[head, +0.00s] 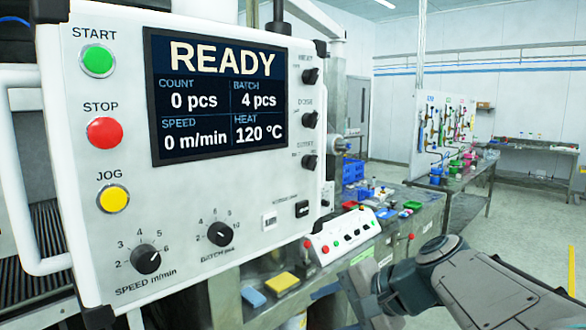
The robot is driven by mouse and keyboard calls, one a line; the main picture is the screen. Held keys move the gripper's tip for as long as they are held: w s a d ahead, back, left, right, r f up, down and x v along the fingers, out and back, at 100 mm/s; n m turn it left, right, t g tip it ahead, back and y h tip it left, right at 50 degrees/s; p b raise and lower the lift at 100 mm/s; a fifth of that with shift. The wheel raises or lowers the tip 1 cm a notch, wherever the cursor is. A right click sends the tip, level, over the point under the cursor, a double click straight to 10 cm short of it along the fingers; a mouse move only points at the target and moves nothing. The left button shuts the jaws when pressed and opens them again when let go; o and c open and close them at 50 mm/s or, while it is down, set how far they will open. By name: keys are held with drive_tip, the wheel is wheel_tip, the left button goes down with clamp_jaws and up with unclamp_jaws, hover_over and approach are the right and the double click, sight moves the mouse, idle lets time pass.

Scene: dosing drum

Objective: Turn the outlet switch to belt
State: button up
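A white control panel (60,45) fills the left side of the head view. A column of three black rotary knobs runs down its right edge: a top knob (310,76), a middle knob (310,119) and a bottom knob (309,162). Their labels are small and slanted; I cannot surely read which one is the outlet switch or where it points. My gripper (345,285) is low on the right, below and to the right of these knobs, apart from the panel. Its fingers are seen at a poor angle, so I cannot tell whether it is open or shut.
The panel's screen (218,95) reads READY. Green, red and yellow buttons (104,132) and two lower dials (146,259) share its face. A small button box (343,236) stands on the bench behind my gripper. A white handle (20,200) juts out at left.

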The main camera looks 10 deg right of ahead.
drive_tip(key=w+d+r+m+t+y+p, duration=0.1)
drive_tip(key=w+d+r+m+t+y, duration=0.2)
drive_tip(key=r, duration=0.7)
drive_tip(key=m+t+p, duration=0.2)
drive_tip(key=m+t, duration=0.1)
drive_tip(key=t, duration=0.2)
approach(311, 162)
drive_tip(key=p+x, duration=0.1)
drive_tip(key=x, duration=0.1)
drive_tip(key=p+x, duration=0.1)
drive_tip(key=x, duration=0.2)
drive_tip(key=p+x, duration=0.1)
drive_tip(key=x, duration=0.2)
drive_tip(key=shift+w+d+f, duration=0.2)
drive_tip(key=shift+w+d, duration=0.1)
drive_tip(key=shift+d, duration=0.05)
drive_tip(key=c, duration=1)
